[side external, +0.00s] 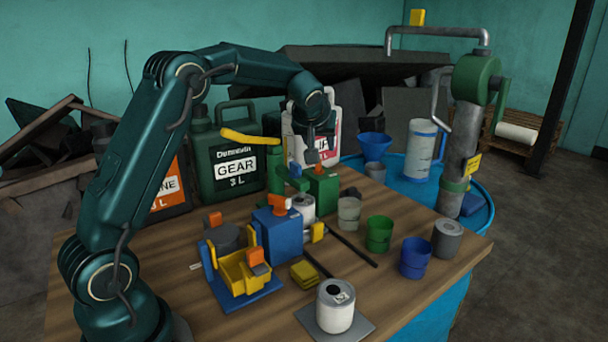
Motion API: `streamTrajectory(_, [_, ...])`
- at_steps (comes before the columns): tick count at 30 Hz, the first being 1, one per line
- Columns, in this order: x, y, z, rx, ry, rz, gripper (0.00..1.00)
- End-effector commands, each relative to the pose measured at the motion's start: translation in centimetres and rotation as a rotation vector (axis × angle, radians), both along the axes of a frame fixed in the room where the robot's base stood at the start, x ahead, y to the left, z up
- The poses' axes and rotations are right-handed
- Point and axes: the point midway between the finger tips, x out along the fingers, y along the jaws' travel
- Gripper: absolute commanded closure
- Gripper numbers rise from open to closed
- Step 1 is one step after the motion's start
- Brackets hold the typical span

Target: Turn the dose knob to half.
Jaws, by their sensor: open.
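I cannot single out the dose knob for certain. A green hand pump (476,78) with a grey column and a crank stands on the blue drum at the right; no clear dial shows on it. A yellow lever (248,137) tops a green fitting at the table's back. My gripper (312,156) hangs above the green block (323,188) with an orange cap, in front of the white jug (327,122). It is small and dark here, looks empty, and its fingertips are hard to make out.
A blue block (277,232), a yellow tipping bin (244,272), and a white canister (335,306) on a grey plate stand at the front. Green (379,234) and blue (415,258) cups stand right. Dark rods lie mid-table. Large jugs line the back left.

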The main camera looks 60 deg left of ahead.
Motion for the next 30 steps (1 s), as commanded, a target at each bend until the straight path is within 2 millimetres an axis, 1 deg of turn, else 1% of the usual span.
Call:
streamTrajectory(1, [-0.1, 0.3, -1.1, -0.007, 0.022, 0.008, 0.55])
streamTrajectory(3, [-0.2, 0.6, -2.0, -0.012, 0.039, 0.013, 0.55])
streamTrajectory(7, [0.1, 1.2, -2.8, -0.014, 0.044, 0.019, 0.55])
streamTrajectory(15, [1.6, 2.7, -4.9, -0.014, 0.045, 0.018, 0.55])
streamTrajectory(21, [2.2, 3.2, -5.6, -0.013, 0.043, 0.016, 0.55])
streamTrajectory(29, [2.2, 3.2, -5.7, -0.014, 0.043, 0.015, 0.55])
streamTrajectory(30, [2.2, 3.2, -5.7, -0.014, 0.043, 0.015, 0.66])
